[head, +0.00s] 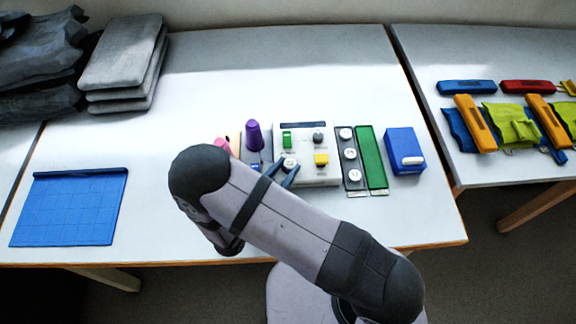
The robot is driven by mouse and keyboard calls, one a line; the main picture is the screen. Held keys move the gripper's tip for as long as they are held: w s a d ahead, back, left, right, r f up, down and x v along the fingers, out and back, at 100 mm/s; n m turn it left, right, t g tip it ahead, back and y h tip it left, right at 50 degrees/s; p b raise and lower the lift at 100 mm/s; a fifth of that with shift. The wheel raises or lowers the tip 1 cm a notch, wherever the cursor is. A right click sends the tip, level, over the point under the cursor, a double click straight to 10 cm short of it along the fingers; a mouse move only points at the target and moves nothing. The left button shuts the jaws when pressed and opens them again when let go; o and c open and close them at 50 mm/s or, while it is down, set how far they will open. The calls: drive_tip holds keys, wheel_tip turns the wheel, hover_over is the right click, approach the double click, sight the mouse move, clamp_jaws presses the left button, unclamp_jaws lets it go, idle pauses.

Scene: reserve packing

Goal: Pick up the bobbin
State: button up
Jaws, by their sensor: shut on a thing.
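My gripper (288,167) shows only as two slate-blue fingers past the upper edge of my arm link. They are shut on a small pale round bobbin (289,163), one finger on each side. The bobbin is over the left part of a white tray (318,178). I cannot tell whether it touches the tray. The rest of my gripper is hidden behind my arm. Similar pale round pieces (350,154) lie on a dark strip right of the tray, and a grey one (318,138) is on the tray.
A purple cone (253,136) and a pink item (222,145) stand left of the tray. A green strip (371,158) and a blue box (405,150) are to the right. A blue gridded mat (70,207) and grey pads (122,50) lie left. The middle-left table is clear.

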drive_tip(key=shift+r, duration=0.15)
wheel_tip(320, 180, up, 10)
drive_tip(key=shift+b, duration=0.3)
idle(0.4)
drive_tip(key=shift+f, duration=0.25)
idle(0.5)
drive_tip(key=shift+f+p, duration=0.55)
drive_tip(key=shift+f, duration=4.2)
drive_tip(key=shift+f, duration=0.15)
drive_tip(key=shift+f, duration=0.1)
drive_tip(key=o, duration=1)
